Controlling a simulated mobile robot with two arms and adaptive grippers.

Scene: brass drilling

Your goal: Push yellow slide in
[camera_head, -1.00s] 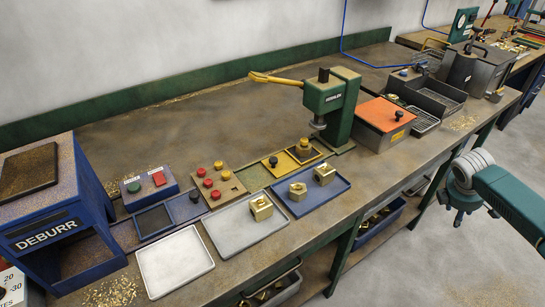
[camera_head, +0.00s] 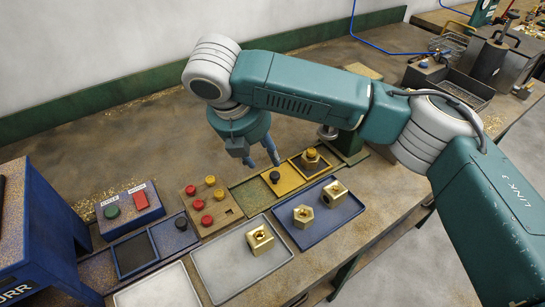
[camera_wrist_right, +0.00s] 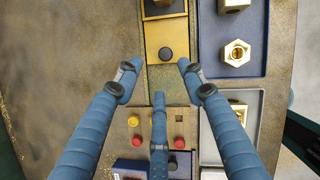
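The yellow slide (camera_head: 287,184) is a flat yellow plate with a black knob (camera_head: 275,177), set in a green rail on the bench. It also shows at the top of the right wrist view (camera_wrist_right: 153,42), with its knob (camera_wrist_right: 166,54). A yellow block bearing a brass part (camera_head: 311,157) is beside it on the right. My right gripper (camera_head: 262,160) is above the rail, just left of and behind the knob. In the wrist view my right gripper's fingers (camera_wrist_right: 159,76) are spread and empty, short of the knob. My left gripper is not in view.
A blue tray (camera_head: 335,222) with brass nuts and a grey tray (camera_head: 222,272) with another lie in front. A wooden board (camera_head: 222,217) with red and yellow knobs is left of the slide. My right arm hides most of the green press.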

